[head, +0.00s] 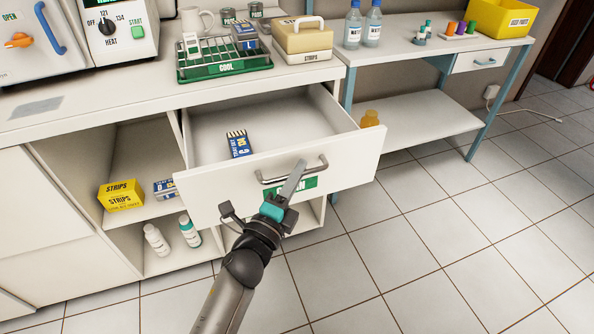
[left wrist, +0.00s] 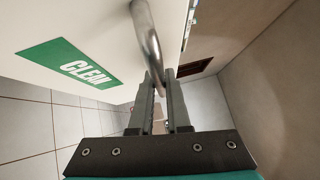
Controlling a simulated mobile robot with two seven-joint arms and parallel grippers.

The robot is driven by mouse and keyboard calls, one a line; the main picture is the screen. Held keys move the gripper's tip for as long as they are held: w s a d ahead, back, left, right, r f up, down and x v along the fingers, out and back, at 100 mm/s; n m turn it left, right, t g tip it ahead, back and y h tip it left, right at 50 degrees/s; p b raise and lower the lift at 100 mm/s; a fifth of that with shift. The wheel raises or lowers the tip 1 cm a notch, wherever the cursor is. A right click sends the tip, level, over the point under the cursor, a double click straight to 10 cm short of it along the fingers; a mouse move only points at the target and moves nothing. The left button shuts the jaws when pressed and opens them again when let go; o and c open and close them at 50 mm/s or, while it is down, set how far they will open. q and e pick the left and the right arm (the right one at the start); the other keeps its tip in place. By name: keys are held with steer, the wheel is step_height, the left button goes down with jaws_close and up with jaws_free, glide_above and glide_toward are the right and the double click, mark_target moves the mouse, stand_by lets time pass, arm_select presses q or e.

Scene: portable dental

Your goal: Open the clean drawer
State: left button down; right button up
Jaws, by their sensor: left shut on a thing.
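The clean drawer (head: 345,150) is pulled out from under the counter, and its inside shows. A blue-and-white packet (head: 238,143) lies in it. A metal bar handle (head: 293,170) runs across its front, above a green label that my gripper partly hides. In the left wrist view the green label (left wrist: 72,65) reads CLEAN. My left gripper (head: 296,178) is at the drawer front, shut on the handle near its middle. In the left wrist view the handle (left wrist: 147,35) runs down to the fingertips of the left gripper (left wrist: 158,80). My right gripper is not in view.
A green rack (head: 225,68) and a beige strips box (head: 302,40) stand on the counter above. A side table (head: 430,50) stands at right. The tiled floor in front is clear.

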arm_select(q)
steer(key=c, duration=0.9)
jaws_free()
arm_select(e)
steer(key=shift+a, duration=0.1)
arm_select(q)
steer(key=shift+s, duration=0.1)
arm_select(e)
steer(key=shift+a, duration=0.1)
arm_select(q)
steer(key=p+v, duration=0.2)
steer(key=v, duration=1.3)
steer(key=shift+a+f, duration=0.1)
steer(key=shift+f, duration=0.05)
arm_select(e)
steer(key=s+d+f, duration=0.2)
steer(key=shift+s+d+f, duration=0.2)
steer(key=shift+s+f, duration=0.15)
